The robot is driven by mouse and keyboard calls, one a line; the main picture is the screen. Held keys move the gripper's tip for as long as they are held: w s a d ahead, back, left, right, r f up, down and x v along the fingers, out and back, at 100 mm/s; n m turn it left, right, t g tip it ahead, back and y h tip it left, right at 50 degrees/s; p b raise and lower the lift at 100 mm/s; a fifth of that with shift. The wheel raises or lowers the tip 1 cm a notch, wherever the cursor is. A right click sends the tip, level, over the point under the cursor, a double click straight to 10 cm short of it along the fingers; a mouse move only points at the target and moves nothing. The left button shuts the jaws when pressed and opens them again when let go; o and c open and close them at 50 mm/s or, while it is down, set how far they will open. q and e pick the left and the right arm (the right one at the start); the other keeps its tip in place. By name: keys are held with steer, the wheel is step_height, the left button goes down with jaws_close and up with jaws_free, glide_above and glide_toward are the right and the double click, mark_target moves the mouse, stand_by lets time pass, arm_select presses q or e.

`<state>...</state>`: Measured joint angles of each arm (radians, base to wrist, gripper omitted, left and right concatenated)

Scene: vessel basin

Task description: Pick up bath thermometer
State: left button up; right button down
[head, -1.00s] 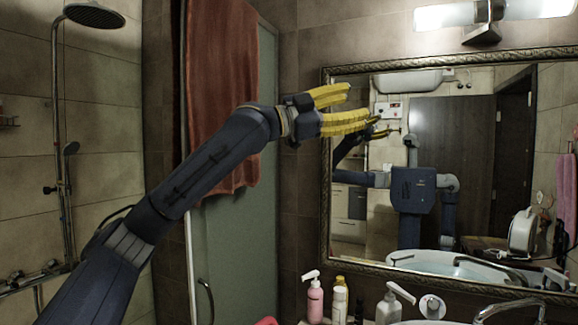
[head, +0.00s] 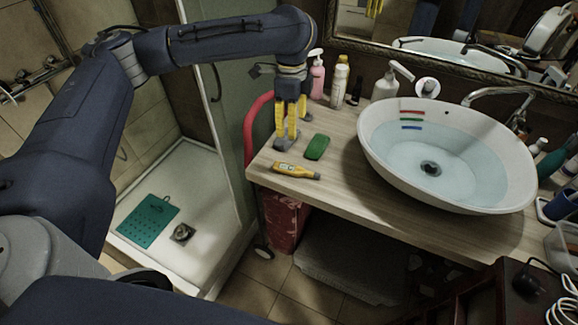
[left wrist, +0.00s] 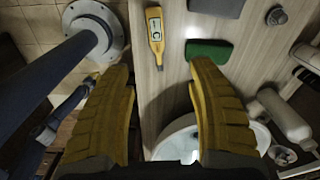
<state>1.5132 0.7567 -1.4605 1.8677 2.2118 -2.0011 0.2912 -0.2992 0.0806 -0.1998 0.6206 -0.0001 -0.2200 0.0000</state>
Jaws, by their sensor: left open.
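The bath thermometer (head: 297,171) is a yellow stick with a pale display, lying flat on the wooden counter (head: 345,178) near its front left edge. In the left wrist view it (left wrist: 155,38) lies beyond the fingertips, roughly in line with the gap between them. My left gripper (head: 292,125) points down over the counter's left end, behind the thermometer in the head view. Its yellow fingers stand apart in the left wrist view (left wrist: 160,70), with nothing between them. It is not touching the thermometer.
A green sponge (head: 317,147) lies just behind the thermometer, and a grey block (head: 284,145) is beside it. The water-filled basin (head: 450,201) stands to the right. A pink pump bottle (head: 317,75) and other bottles line the back. Bare counter lies between thermometer and basin.

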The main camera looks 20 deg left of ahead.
arm_select(q)
glide_above(289, 167)
step_height(289, 167, down, 12)
steer(key=shift+w+d+f, duration=0.15)
steer(key=shift+f, duration=0.05)
steer(key=shift+s+f, duration=0.2)
steer(key=shift+f, duration=2.45)
steer(key=shift+o, duration=0.2)
jaws_close()
